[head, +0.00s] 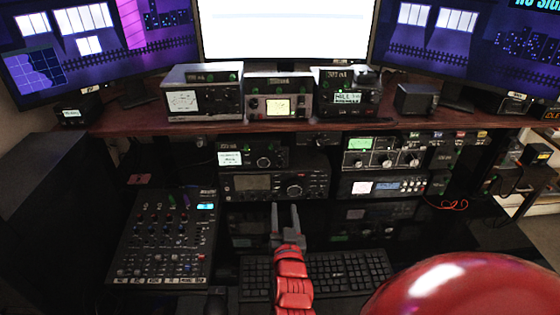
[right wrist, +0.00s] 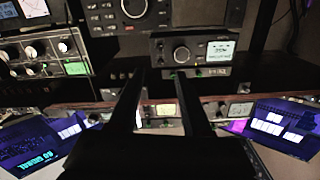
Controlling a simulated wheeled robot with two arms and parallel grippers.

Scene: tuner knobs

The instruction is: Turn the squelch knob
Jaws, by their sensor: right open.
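Several radio units with knobs sit in the desk rack; no label is legible enough to tell which knob is the squelch knob. A small radio with a lit display has a round knob (head: 264,161), which shows upside down in the right wrist view (right wrist: 181,54). Below it a wide transceiver (head: 252,184) has a large dial (head: 294,190). To the right, a light-faced unit (head: 383,146) has several knobs in a row. My right gripper (head: 285,208) is open and empty in front of the rack below the large dial, apparently touching no knob. My left gripper is out of view.
A mixer (head: 165,240) stands left of my right arm. A keyboard (head: 345,272) lies below and beside it. A wooden shelf (head: 290,126) with several small devices runs above the rack, under the monitors (head: 285,30). Red cables (head: 450,204) hang at the right.

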